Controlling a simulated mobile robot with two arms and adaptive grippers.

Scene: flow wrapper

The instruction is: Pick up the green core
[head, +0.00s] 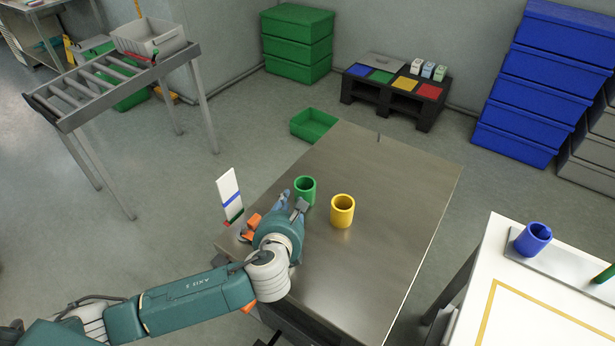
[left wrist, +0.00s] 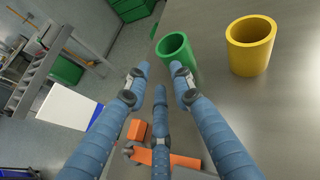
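The green core (head: 306,194) is a short hollow cylinder standing upright on the metal table (head: 375,250). My left gripper (head: 291,196) is just left of it and low over the table. In the left wrist view, the gripper (left wrist: 160,74) has its three blue fingers spread with nothing between them. The green core (left wrist: 187,54) stands just beyond the right fingertip there and is partly hidden by it. I cannot tell whether they touch. My right gripper is not in view.
A yellow core (head: 342,212) stands close to the right of the green one. A white striped panel (head: 230,196) is at the table's left edge. A blue core (head: 531,241) is on the white table (head: 540,310) at right. The metal table's far and right parts are clear.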

